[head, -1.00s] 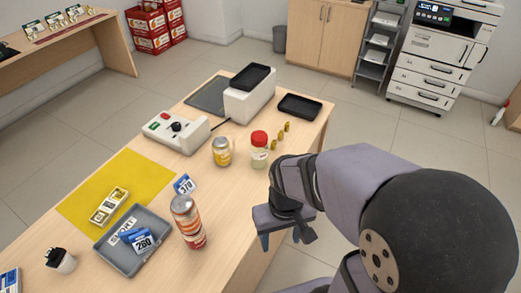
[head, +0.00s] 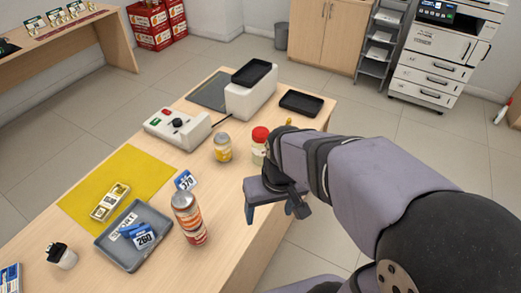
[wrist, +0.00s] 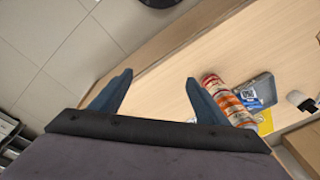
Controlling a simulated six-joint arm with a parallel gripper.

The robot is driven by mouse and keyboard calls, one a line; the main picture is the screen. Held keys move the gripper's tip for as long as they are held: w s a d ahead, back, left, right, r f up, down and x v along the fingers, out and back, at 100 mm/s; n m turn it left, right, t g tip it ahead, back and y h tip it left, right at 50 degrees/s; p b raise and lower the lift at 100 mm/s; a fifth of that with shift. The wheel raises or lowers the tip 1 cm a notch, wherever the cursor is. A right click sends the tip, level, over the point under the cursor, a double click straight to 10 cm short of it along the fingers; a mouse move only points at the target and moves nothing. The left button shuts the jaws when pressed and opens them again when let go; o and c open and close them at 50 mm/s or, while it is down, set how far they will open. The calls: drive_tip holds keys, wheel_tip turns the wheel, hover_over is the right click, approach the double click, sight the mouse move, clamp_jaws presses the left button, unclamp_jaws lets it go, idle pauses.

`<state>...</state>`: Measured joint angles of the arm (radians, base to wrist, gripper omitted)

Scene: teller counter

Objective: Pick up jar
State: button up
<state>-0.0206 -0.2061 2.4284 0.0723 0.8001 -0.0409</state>
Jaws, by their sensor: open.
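A jar with a red lid (head: 259,146) stands upright on the counter, partly hidden behind my arm in the head view. A second jar with a yellow label and a grey lid (head: 222,148) stands just left of it. My gripper (head: 273,216) is open and empty above the counter's right edge, nearer the camera than both jars. In the wrist view my gripper (wrist: 158,82) shows two spread blue fingers with nothing between them. Neither jar can be made out in the wrist view.
A tall striped can (head: 189,219) stands left of my gripper; it also shows in the wrist view (wrist: 229,100). A grey tray (head: 110,251) with blue tags lies further left. A white control box (head: 177,128) and a black tray (head: 301,103) lie at the back.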

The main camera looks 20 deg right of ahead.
drive_tip(key=w+a+r+m+t+h+b, duration=0.1)
drive_tip(key=w+a+m+t+b, duration=0.35)
drive_tip(key=w, duration=1.15)
drive_tip(key=w+d+n+t+h+b, duration=0.1)
drive_tip(key=w+t, duration=0.6)
drive_tip(key=w, duration=1)
drive_tip(key=m+h+b, duration=0.3)
drive_tip(key=m+h, duration=0.3)
drive_tip(key=h, duration=0.6)
hover_over(256, 142)
wheel_tip(256, 142, down, 2)
drive_tip(key=shift+y, duration=0.3)
drive_tip(key=f, duration=0.9)
drive_tip(key=shift+s+a+f, duration=0.1)
drive_tip(key=shift+s, duration=0.25)
drive_tip(key=shift+p+x, duration=1.35)
drive_tip(key=shift+x, duration=2.3)
drive_tip(key=shift+r, duration=0.25)
drive_tip(key=c, duration=1.7)
